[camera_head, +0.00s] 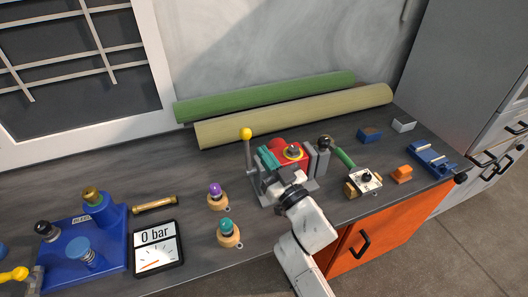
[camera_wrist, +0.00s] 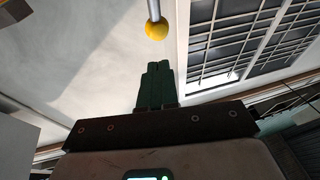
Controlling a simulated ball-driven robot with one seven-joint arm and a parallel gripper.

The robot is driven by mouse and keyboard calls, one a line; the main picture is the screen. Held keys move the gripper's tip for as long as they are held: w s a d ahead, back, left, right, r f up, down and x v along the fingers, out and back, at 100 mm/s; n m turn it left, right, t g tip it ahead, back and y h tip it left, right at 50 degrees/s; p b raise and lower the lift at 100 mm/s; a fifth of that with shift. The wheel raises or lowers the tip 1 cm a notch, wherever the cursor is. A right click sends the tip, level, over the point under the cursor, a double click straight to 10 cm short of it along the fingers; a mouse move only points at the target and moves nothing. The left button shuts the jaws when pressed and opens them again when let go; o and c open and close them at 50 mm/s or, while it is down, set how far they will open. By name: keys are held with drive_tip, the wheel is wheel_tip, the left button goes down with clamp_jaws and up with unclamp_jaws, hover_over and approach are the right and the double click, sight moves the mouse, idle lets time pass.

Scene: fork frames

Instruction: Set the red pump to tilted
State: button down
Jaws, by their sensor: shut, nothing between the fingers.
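The ball also shows at the top of the wrist view (camera_wrist: 157,30), hanging from the rod just beyond the fingertips. My gripper (camera_head: 266,157) is in front of the pump, between rod and red body. Its dark green fingers (camera_wrist: 156,72) are shut and empty, apart from the ball. I cannot tell the pump's exact tilt.
Green (camera_head: 270,97) and yellowish (camera_head: 300,116) rolls lie behind. Left are purple-topped (camera_head: 216,194) and teal-topped (camera_head: 227,230) knobs, a gauge (camera_head: 158,247) reading 0 bar and a blue device (camera_head: 85,250). A green-handled lever (camera_head: 343,157) and small blocks stand right.

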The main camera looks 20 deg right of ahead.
drive_tip(key=s+d, duration=0.1)
drive_tip(key=s, duration=0.7)
drive_tip(key=shift+s+d+f+p, duration=0.25)
drive_tip(key=shift+s+d+p, duration=0.05)
drive_tip(key=shift+p, duration=0.05)
drive_tip(key=s+d+f+m+g+h, duration=0.5)
drive_tip(key=s+d+f+g+h, duration=0.2)
drive_tip(key=s+d+f+g, duration=0.45)
drive_tip(key=s+a+f+g+y, duration=0.1)
drive_tip(key=s+a+f+g, duration=0.1)
drive_tip(key=s, duration=0.6)
drive_tip(key=s+a+f+n+g+y, duration=0.1)
drive_tip(key=s+f+g, duration=0.3)
drive_tip(key=s, duration=0.5)
drive_tip(key=shift+s+a+f+g, duration=0.35)
drive_tip(key=shift+a+g, duration=0.25)
drive_tip(key=shift+g, duration=0.55)
